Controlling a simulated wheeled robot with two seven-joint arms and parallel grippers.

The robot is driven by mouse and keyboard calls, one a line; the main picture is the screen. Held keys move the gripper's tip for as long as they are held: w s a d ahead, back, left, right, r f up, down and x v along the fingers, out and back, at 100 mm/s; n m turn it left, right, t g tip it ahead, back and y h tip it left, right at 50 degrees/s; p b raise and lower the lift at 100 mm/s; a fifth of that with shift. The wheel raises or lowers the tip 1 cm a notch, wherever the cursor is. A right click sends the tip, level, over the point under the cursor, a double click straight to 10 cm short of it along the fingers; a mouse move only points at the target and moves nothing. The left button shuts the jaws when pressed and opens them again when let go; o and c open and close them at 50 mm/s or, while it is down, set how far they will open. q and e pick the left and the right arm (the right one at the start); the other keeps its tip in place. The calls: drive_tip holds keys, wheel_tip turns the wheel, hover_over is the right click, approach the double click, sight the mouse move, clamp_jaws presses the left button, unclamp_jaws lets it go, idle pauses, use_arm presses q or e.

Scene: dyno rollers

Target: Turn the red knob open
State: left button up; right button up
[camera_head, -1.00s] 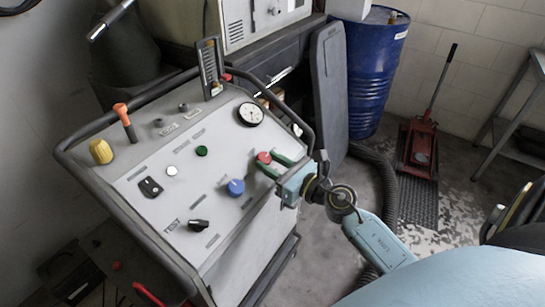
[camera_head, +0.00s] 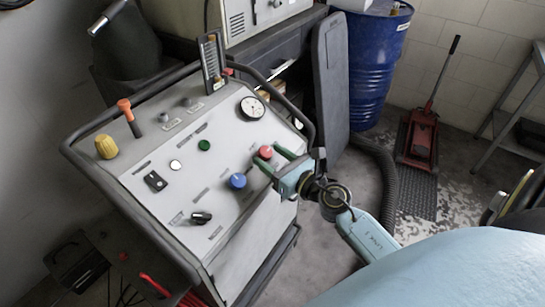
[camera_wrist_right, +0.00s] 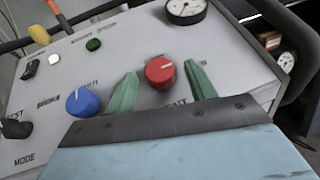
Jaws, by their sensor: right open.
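The red knob (camera_head: 265,152) sits on the sloped grey control panel (camera_head: 225,175), near its right side. In the right wrist view the red knob (camera_wrist_right: 160,72) shows as a round cap with a pale mark on top. My right gripper (camera_head: 272,157) is open, with its green fingers on either side of the knob. In the wrist view the fingers (camera_wrist_right: 160,88) stand apart from the knob, with a gap on both sides. My left gripper is not in view.
A blue knob (camera_head: 238,180) sits close to the left of the red one. A gauge (camera_head: 252,107), a green button (camera_head: 204,145), a black knob (camera_head: 201,217) and a yellow knob (camera_head: 106,147) share the panel. A dark tube rail (camera_head: 285,101) borders it.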

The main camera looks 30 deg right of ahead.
drive_tip(key=shift+s, duration=0.15)
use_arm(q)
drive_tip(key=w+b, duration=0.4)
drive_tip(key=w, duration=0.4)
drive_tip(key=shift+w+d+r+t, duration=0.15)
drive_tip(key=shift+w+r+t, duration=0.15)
use_arm(e)
drive_tip(key=s+d, duration=0.2)
drive_tip(key=s, duration=1.1)
drive_tip(key=shift+d, duration=0.25)
drive_tip(key=shift+w, duration=0.1)
